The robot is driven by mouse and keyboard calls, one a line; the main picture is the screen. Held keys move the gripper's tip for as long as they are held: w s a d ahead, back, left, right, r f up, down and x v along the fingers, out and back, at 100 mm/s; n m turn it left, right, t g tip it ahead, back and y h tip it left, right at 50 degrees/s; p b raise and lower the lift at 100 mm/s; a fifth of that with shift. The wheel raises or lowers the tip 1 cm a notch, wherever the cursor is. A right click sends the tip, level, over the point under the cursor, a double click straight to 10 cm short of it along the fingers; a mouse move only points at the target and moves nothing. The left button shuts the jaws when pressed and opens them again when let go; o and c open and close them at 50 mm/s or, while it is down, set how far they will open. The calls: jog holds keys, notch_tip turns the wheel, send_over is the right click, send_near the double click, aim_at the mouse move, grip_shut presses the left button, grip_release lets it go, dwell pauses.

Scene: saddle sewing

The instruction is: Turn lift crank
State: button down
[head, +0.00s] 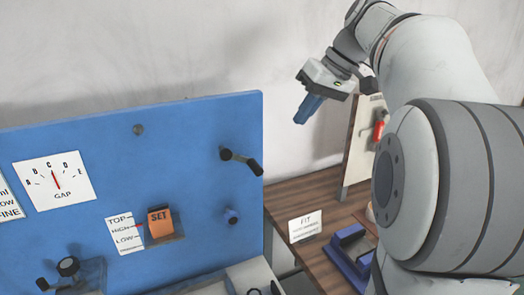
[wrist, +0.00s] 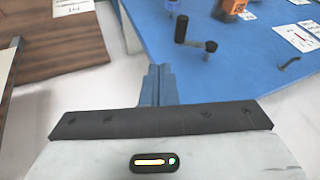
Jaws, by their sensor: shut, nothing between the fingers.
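A black crank (head: 240,160) with a short arm and a round handle sits on the upper right of the blue panel (head: 190,125). It also shows in the wrist view (wrist: 195,38), beyond the fingertips. A second dark crank (head: 58,272) is at the panel's lower left; I cannot tell from any label which one is the lift crank. My gripper (head: 300,120) has blue fingers and is in the air up and to the right of the upper crank, apart from it. In the wrist view the fingers (wrist: 158,72) are together and empty.
An orange SET block (head: 160,220) and a TOP/HIGH/LOW card (head: 126,234) are on the panel, with a GAP dial (head: 54,181) at left. A blue peg (head: 232,216) sticks out below the crank. A wooden table (head: 290,197) with a FIT card (head: 305,226) stands at right.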

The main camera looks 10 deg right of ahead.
aim_at(239, 159)
jog(key=s+a+p+x, duration=0.1)
jog(key=a+p+x, duration=0.1)
jog(key=x, duration=0.9)
jog(key=shift+a, duration=0.3)
jog(key=shift+s, duration=0.2)
jog(key=shift+a+f+b, duration=0.4)
jog(key=shift+f+b, duration=0.25)
jog(key=shift+b, duration=0.2)
jog(key=shift+r, duration=0.15)
